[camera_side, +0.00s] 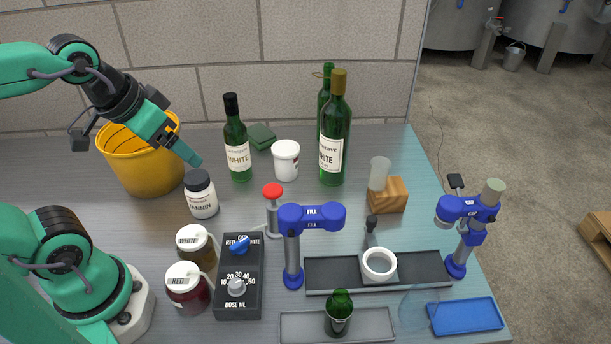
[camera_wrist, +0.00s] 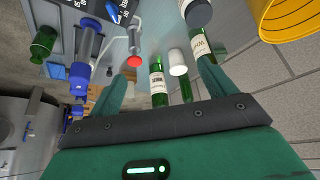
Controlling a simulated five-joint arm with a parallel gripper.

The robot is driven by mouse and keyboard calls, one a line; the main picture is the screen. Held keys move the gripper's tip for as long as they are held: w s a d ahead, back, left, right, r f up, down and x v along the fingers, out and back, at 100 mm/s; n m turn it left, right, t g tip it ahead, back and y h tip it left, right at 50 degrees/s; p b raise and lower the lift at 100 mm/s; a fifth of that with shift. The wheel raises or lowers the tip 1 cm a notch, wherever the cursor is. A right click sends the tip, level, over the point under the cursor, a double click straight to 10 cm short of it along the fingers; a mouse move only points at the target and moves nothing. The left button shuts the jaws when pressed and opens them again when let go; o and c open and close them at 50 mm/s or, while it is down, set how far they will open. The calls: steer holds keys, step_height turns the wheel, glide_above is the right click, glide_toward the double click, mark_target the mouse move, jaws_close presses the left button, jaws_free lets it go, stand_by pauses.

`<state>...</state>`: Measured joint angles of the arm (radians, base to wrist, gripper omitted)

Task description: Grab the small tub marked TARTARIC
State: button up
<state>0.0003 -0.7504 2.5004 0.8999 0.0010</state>
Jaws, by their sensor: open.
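A small white tub (camera_side: 286,162) with a white lid stands upright at the back middle of the bench; I cannot read its label. In the wrist view this white tub (camera_wrist: 178,62) shows beyond and between my fingertips. A white tub with a black lid (camera_side: 201,198), its label reading TANNIN, stands nearer the left. Its black lid (camera_wrist: 198,14) is at the top of the wrist view. No label reading TARTARIC is legible. My gripper (camera_side: 193,157) is open and empty, in the air just above and behind the black-lidded tub, left of the white tub.
Green bottles (camera_side: 238,150) (camera_side: 334,145) flank the white tub; a green sponge (camera_side: 262,136) lies behind. A yellow bucket (camera_side: 140,165) stands behind my gripper. A red-topped post (camera_side: 273,205), blue filling station (camera_side: 312,220), dose box (camera_side: 238,280) and two jars (camera_side: 188,288) occupy the front.

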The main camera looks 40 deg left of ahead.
steer(key=shift+o, duration=0.3)
steer(key=shift+w, duration=0.1)
steer(key=m+g, duration=0.3)
steer(key=g, duration=0.2)
glide_above(285, 147)
steer(key=s, duration=0.1)
step_height(285, 147, down, 12)
steer(key=shift+s+d+f, duration=0.1)
steer(key=shift+f, duration=0.05)
steer(key=shift+w+f+m+g, duration=0.3)
steer(key=shift+w+f, duration=0.05)
steer(key=shift+f, duration=0.2)
steer(key=shift+f, duration=0.1)
steer(key=shift+w+f, duration=0.15)
steer(key=shift+f, duration=3.65)
